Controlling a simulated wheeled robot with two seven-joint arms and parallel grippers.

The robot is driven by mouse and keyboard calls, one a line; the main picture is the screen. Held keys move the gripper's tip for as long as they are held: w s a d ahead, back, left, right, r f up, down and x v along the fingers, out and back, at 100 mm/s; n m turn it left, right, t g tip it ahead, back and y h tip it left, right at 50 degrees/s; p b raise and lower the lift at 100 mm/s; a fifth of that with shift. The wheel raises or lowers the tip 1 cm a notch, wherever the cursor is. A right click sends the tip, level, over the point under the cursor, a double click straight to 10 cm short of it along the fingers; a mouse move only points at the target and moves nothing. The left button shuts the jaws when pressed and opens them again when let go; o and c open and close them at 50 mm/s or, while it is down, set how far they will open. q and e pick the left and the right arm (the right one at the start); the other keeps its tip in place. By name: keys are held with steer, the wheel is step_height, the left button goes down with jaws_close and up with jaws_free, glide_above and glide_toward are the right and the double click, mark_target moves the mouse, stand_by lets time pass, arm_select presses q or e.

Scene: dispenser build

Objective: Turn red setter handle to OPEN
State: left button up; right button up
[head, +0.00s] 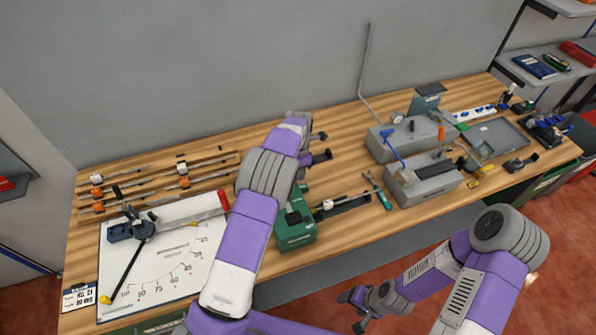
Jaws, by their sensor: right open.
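A red handle (223,201) lies at the right end of a grey bar on the white angle-scale board (117,255) at the left of the bench. A small orange-red upright piece (441,132) stands by the grey boxes on the right. I cannot tell which is the setter handle, and no OPEN mark is legible. My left gripper (321,146) is over the middle of the bench, right of the board and apart from both red pieces. Its jaw opening is unclear. My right gripper (353,311) is open and empty, low in front of the bench.
A green case (295,232) sits beside my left arm. Grey boxes (423,181) with a blue lever (392,146) and a tall bent rod (366,65) stand right of centre. A grey tray (497,139) is farther right. Orange-fitted bars (140,181) lie at the back left.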

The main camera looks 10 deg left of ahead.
arm_select(q)
steer(key=shift+o, duration=1.1)
steer(key=shift+s+f, duration=0.1)
steer(key=shift+r+b, duration=0.3)
steer(key=shift+r, duration=3.5)
